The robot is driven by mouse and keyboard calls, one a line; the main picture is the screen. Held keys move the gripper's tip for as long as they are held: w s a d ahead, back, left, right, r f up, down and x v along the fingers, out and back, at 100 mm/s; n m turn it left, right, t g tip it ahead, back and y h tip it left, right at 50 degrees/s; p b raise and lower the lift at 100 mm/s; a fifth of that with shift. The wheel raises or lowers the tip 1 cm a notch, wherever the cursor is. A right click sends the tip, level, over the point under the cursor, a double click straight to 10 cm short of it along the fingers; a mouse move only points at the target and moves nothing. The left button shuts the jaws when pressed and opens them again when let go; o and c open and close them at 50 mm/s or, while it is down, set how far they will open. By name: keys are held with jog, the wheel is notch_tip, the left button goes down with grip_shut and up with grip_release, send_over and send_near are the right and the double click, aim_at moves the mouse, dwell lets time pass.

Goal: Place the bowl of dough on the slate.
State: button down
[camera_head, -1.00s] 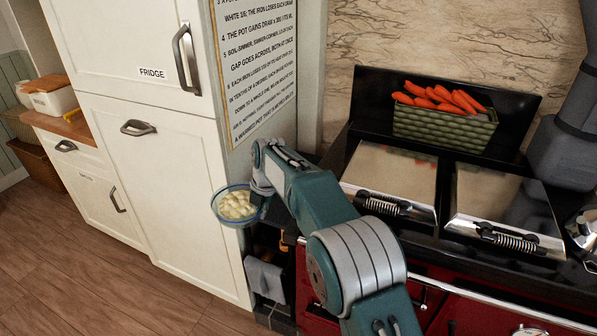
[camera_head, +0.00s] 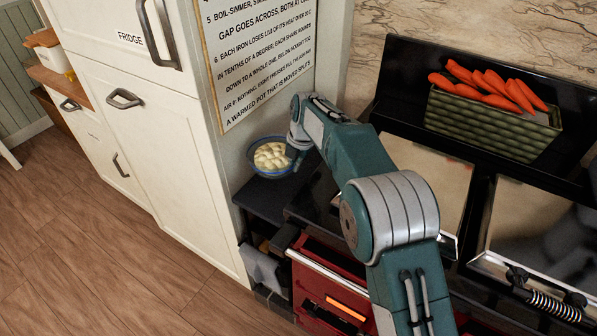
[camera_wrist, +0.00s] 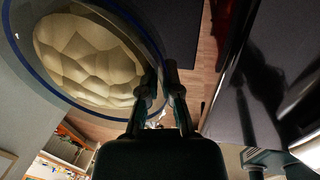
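The bowl of dough (camera_head: 271,157) is clear with a blue rim and holds pale, lumpy dough. In the head view it is at or just above the back of a dark slab (camera_head: 262,206), likely the slate, between the fridge cabinet and the range. I cannot tell whether it touches the slab. My gripper (camera_wrist: 160,82) is shut on the bowl's rim at its right side. The bowl (camera_wrist: 88,60) fills the upper left of the wrist view. In the head view my wrist hides the fingertips.
The fridge cabinet (camera_head: 146,120) stands close on the left, with a lettered sign (camera_head: 262,55) on its side. The range (camera_head: 425,185) is on the right. A green planter of carrots (camera_head: 490,125) stands at its back. A grey cloth (camera_head: 262,268) hangs below the slab.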

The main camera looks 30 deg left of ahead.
jog(key=x, duration=0.2)
jog(key=d+x, duration=0.1)
jog(key=x, duration=0.5)
jog(key=shift+d+f, duration=0.2)
jog(key=shift+d, duration=0.15)
jog(key=c, duration=0.8)
grip_release()
jog(key=shift+f, duration=0.1)
jog(key=v, duration=1.2)
